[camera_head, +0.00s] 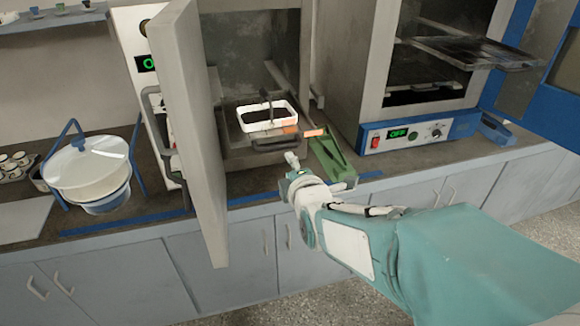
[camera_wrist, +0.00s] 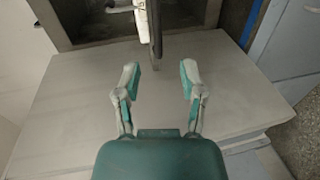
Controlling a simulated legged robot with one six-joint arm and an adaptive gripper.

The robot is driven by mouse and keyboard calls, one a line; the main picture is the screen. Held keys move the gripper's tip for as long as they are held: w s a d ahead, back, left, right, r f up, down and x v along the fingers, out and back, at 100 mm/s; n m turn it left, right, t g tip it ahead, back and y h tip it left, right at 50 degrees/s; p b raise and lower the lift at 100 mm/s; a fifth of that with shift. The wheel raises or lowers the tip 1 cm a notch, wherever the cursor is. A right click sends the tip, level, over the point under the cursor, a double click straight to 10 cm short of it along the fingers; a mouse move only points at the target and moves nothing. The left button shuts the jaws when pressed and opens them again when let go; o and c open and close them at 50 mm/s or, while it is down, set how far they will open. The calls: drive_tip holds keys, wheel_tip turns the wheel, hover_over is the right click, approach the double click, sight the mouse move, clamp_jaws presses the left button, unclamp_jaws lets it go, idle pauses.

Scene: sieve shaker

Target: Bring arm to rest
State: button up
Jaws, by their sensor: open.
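My gripper (camera_wrist: 159,82) is open and empty in the wrist view, its two pale-tipped fingers spread apart over a plain grey surface (camera_wrist: 85,105). A narrow upright black and white piece stands just beyond the fingertips; I cannot tell whether it touches them. In the head view my teal and white arm reaches in from the lower right, its visible end low in front of the counter edge. The fingers cannot be made out clearly there.
The left oven's grey door (camera_head: 190,120) stands open beside my arm. A white-rimmed tray (camera_head: 267,117) is at that oven's opening. A green stand (camera_head: 332,158) is on the counter. The right oven (camera_head: 420,128) is open with a rack out. A white pot (camera_head: 90,170) stands left.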

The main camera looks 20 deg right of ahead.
drive_tip(key=shift+s, duration=0.4)
drive_tip(key=s+f+m+g, duration=0.1)
drive_tip(key=s+m+g, duration=0.9)
drive_tip(key=s+m, duration=0.8)
drive_tip(key=s, duration=0.2)
drive_tip(key=shift+s+f, duration=0.25)
drive_tip(key=shift+s, duration=0.05)
